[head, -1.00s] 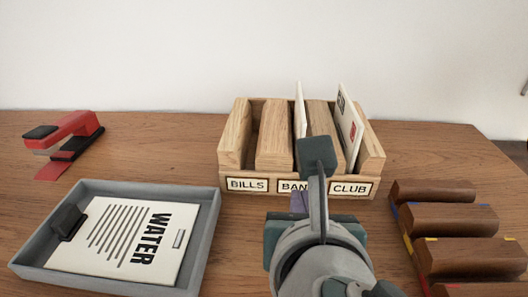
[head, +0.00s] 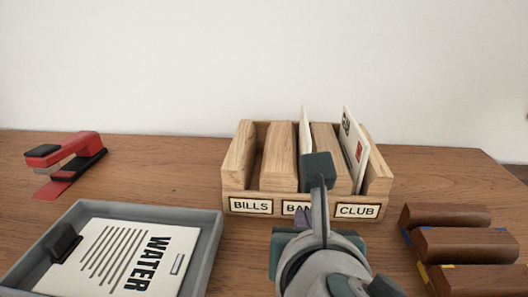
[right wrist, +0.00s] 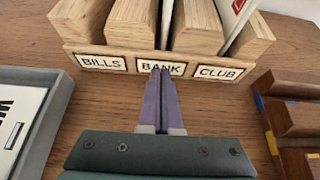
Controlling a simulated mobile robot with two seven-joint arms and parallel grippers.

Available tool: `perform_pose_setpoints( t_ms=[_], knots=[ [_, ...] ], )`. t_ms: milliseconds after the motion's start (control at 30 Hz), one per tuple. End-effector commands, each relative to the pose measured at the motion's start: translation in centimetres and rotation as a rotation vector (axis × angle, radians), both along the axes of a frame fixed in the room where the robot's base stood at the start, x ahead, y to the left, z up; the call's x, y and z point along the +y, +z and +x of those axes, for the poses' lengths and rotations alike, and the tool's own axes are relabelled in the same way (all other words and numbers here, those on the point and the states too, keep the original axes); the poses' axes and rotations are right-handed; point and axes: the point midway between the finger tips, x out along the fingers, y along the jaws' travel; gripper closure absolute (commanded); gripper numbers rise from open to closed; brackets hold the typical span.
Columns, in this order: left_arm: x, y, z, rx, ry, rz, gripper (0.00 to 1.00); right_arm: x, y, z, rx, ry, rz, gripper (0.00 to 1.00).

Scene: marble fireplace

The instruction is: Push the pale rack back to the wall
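The pale wooden rack (head: 235,200) stands on the brown table, with its front labels BILLS, BANK and CLUB facing me. It holds two white envelopes among its wooden dividers. A strip of table seems to show between the rack and the white wall. My right gripper (head: 303,214) is in front of the rack's middle, partly hidden by its own wrist in the head view. In the right wrist view, its two purple fingers (right wrist: 160,72) are shut together with nothing between them. Their tips are at the BANK label, touching or very close; I cannot tell which. My left gripper is not in view.
A grey tray (head: 208,245) with a WATER sheet lies at the front left. A red stapler (head: 75,155) stands at the back left. A dark brown slotted holder (head: 465,245) is at the front right. The table beside the rack is clear.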

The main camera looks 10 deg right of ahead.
Motion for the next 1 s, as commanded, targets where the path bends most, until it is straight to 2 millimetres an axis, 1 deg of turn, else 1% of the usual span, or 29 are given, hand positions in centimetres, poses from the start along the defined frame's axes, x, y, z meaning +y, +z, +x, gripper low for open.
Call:
perform_pose_setpoints(
  t_ms=[1000],
  knots=[
    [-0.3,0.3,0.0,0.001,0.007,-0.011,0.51,-1.3,0.0,4.0,-0.001,-0.003,-0.001,1.00]
  ],
)
